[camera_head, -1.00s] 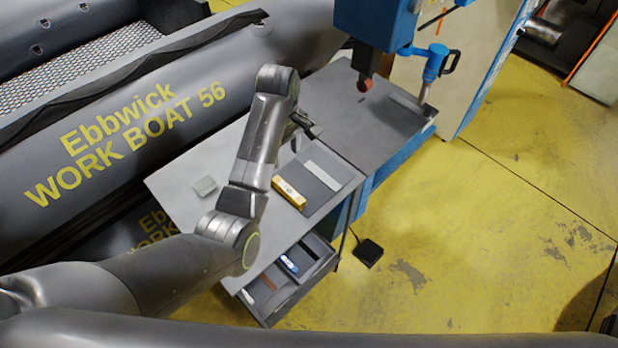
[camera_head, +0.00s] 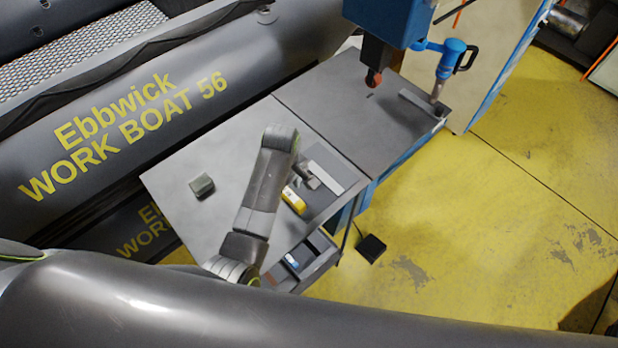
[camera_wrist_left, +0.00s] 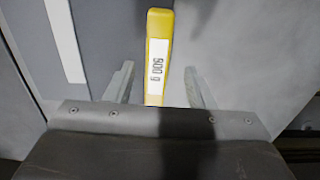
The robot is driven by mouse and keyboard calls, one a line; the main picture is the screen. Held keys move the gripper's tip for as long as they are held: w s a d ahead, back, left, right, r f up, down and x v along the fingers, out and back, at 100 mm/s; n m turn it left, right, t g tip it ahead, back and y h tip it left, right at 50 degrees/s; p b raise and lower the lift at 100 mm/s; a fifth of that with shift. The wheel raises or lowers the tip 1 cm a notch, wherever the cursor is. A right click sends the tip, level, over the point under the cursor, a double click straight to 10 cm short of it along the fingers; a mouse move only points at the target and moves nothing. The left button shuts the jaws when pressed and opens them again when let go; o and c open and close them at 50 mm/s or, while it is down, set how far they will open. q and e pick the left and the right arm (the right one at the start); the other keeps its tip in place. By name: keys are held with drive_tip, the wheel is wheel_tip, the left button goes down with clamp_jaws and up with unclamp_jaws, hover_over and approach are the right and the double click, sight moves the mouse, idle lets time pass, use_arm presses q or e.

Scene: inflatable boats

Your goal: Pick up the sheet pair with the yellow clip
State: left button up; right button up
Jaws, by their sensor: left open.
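A yellow bar (camera_head: 293,202) lies at the near left edge of a dark grey sheet (camera_head: 322,199) on the grey bench (camera_head: 225,150). A pale strip (camera_head: 337,171) lies across the sheet's other side. In the left wrist view the yellow bar (camera_wrist_left: 158,30) carries a white label reading "500 g", and the pale strip (camera_wrist_left: 64,40) shows at upper left. My left gripper (camera_wrist_left: 160,85) is open, with a finger on each side of the bar's near end in that view. I cannot tell its height above the bar. In the head view the left gripper (camera_head: 309,180) partly covers the sheet. My right gripper is out of view.
A small grey block (camera_head: 202,186) sits on the bench at left. A blue machine (camera_head: 390,20) with a red tip (camera_head: 374,78) stands over the far bench end. An open drawer (camera_head: 318,249) is below the near edge. A grey inflatable boat (camera_head: 270,50) lies behind the bench.

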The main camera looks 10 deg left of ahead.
use_arm(q)
drive_tip(key=shift+w+f, duration=0.2)
drive_tip(key=shift+f, duration=0.3)
drive_tip(key=shift+w+f, duration=0.15)
drive_tip(key=shift+f, duration=0.35)
drive_tip(key=shift+w+f, duration=0.1)
drive_tip(key=shift+s+d, duration=0.1)
drive_tip(key=shift+s, duration=0.1)
drive_tip(key=shift+c, duration=0.4)
drive_tip(key=shift+s+r, duration=0.15)
drive_tip(key=shift+r, duration=0.05)
drive_tip(key=shift+c, duration=1.4)
clamp_jaws()
